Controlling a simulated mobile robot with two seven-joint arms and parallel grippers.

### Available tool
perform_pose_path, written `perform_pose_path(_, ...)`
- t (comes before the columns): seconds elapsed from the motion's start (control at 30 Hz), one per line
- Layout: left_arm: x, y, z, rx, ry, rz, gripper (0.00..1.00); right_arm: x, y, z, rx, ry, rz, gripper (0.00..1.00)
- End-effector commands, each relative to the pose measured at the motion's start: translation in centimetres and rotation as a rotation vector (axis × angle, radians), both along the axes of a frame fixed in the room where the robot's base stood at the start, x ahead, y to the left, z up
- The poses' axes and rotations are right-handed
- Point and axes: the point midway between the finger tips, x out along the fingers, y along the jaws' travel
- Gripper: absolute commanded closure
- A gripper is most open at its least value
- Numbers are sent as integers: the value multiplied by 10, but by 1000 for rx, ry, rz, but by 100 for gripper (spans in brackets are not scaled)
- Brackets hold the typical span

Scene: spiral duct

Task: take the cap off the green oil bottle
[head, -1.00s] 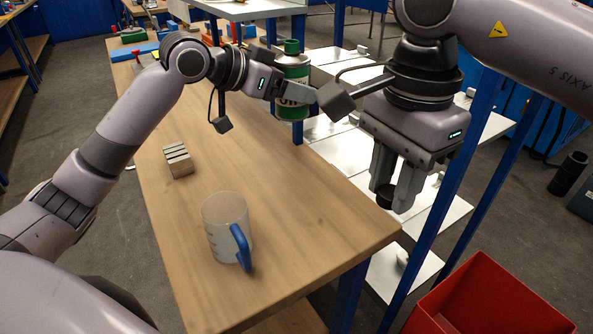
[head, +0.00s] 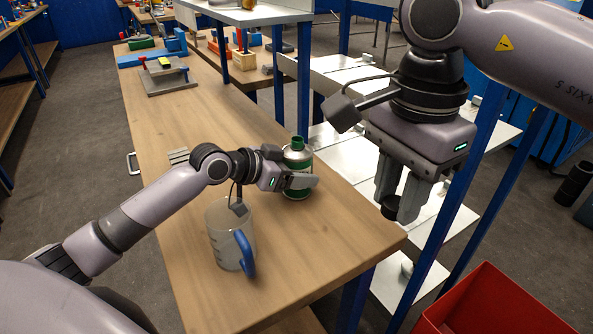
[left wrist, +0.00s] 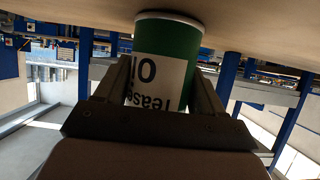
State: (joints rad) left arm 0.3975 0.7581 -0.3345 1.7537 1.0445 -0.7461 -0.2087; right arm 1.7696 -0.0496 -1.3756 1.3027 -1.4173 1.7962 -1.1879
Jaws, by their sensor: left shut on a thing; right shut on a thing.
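The green oil bottle (head: 297,158) is upright at the right edge of the wooden table, its base at or just above the tabletop. My left gripper (head: 300,181) is shut around its lower body. In the left wrist view the green bottle (left wrist: 165,55) with its white label sits between the two fingers, upside down in the picture. Its narrow green neck shows at the top with no black cap on it. My right gripper (head: 395,197) points down beyond the table's right edge, shut on a small black cap (head: 390,211), apart from the bottle.
A clear measuring jug (head: 222,245) with a blue handle stands on the table (head: 300,260) in front of the bottle. A grey slotted block (head: 177,156) lies behind my left arm. A red bin (head: 490,305) is on the floor at the lower right. The table's front right is clear.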

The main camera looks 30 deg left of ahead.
Motion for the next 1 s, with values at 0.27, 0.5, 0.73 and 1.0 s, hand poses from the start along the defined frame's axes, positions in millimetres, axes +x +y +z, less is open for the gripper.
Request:
perform_pose_path(0.27, 1, 0, 0, -1, -6, 0, 100, 0, 0, 0, 0, 0, 0, 100)
perform_pose_path(0.5, 0, 0, -3, 0, -2, 0, 5, 0, 0, -1, 0, 0, 0, 100)
perform_pose_path(0.73, 0, 0, -2, 0, -3, 0, 5, 0, 0, 0, 0, 0, 0, 100)
perform_pose_path(1.0, -19, 13, 9, 4, -2, 1, 5, 0, 0, -2, 0, 0, 0, 100)
